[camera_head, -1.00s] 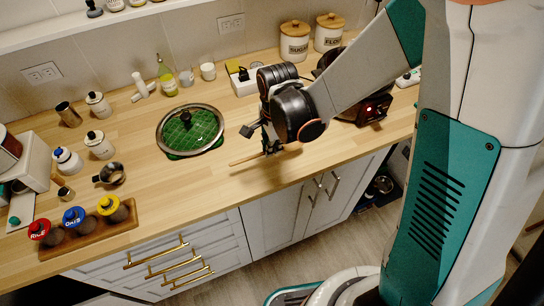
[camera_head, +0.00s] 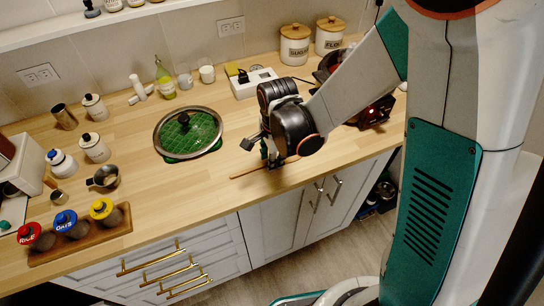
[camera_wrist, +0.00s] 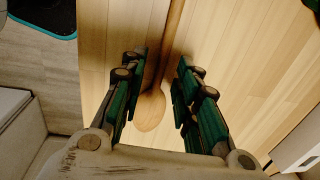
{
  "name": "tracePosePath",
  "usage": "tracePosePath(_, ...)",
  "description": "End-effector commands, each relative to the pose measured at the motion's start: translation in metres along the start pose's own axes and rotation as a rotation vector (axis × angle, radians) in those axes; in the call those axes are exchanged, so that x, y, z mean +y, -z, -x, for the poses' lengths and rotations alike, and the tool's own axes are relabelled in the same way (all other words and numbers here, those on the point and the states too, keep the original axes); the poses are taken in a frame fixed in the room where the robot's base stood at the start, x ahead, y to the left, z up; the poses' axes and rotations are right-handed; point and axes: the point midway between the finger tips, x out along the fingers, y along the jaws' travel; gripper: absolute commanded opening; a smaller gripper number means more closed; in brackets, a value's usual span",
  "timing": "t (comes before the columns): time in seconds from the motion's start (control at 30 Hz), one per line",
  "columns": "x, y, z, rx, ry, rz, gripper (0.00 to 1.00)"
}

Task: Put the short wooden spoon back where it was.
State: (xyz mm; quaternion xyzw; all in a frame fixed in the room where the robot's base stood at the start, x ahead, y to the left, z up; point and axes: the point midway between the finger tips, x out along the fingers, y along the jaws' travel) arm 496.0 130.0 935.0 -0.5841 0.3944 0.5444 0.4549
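The short wooden spoon (camera_head: 243,175) lies along the front part of the wooden counter, with one end toward the left and the other by my gripper. In the wrist view, its bowl (camera_wrist: 150,110) is nearest the camera, and its handle runs away toward the top. My gripper (camera_head: 271,161) is low over the counter at the spoon. In the wrist view, my gripper (camera_wrist: 158,72) has its two green-padded fingers apart, one on each side of the spoon, with visible gaps. The spoon looks to be resting on the wood.
A green trivet with a glass lid (camera_head: 187,133) sits left of my gripper. A red-lit appliance (camera_head: 376,112) stands to the right. A rack of lidded jars (camera_head: 80,241) is at the far left. The counter's front edge is close; wood left of the spoon is clear.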

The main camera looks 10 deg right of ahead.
Motion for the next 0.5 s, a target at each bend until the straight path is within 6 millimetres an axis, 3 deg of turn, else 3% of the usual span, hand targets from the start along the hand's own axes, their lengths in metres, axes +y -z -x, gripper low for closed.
tracePosePath(0.27, 0.0, 0.0, 0.003, 0.0, 0.0, 0.0, 0.29)
tracePosePath(0.5, 0.0, 0.0, 0.042, 0.0, 0.0, 0.0, 0.29)
